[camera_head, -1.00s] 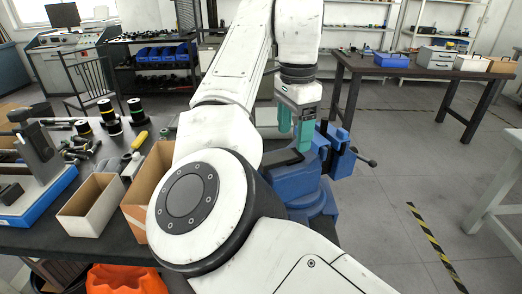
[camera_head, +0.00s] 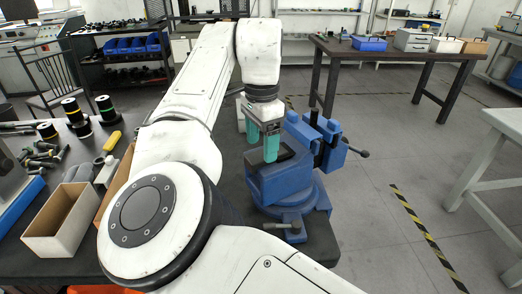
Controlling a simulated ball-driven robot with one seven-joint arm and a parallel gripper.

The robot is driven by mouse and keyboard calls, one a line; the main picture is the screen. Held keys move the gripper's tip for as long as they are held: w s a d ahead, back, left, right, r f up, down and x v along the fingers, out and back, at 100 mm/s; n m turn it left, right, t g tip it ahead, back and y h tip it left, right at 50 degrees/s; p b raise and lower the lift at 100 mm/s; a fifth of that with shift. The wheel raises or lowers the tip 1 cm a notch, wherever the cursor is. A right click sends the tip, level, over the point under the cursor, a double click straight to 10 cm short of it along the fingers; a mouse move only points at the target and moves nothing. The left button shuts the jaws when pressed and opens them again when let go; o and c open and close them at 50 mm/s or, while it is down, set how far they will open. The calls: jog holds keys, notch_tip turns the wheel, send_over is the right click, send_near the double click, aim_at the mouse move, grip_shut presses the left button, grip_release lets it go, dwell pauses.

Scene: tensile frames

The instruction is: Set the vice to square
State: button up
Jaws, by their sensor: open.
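The blue vice (camera_head: 290,175) stands on a round swivel base at the right end of the dark bench, just right of my arm. Its jaws are at the upper right, with a handle (camera_head: 357,152) sticking out to the right. A small lever (camera_head: 284,227) shows low at the front of the base. The vice is turned at an angle to the bench. My gripper (camera_head: 262,142) points down with its two green fingers apart, over the flat rear part of the vice. Nothing shows between the fingers. I cannot tell whether the fingertips touch the vice.
An open cardboard box (camera_head: 65,222), black spools (camera_head: 105,105), a yellow-handled tool (camera_head: 112,141) and loose bolts lie on the bench at left. A dark table (camera_head: 400,52) stands behind at right, and a pale table (camera_head: 490,170) at the right edge. The floor right of the vice is clear.

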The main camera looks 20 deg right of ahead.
jog(key=shift+f, duration=1.3)
jog(key=shift+c, duration=0.2)
grip_shut()
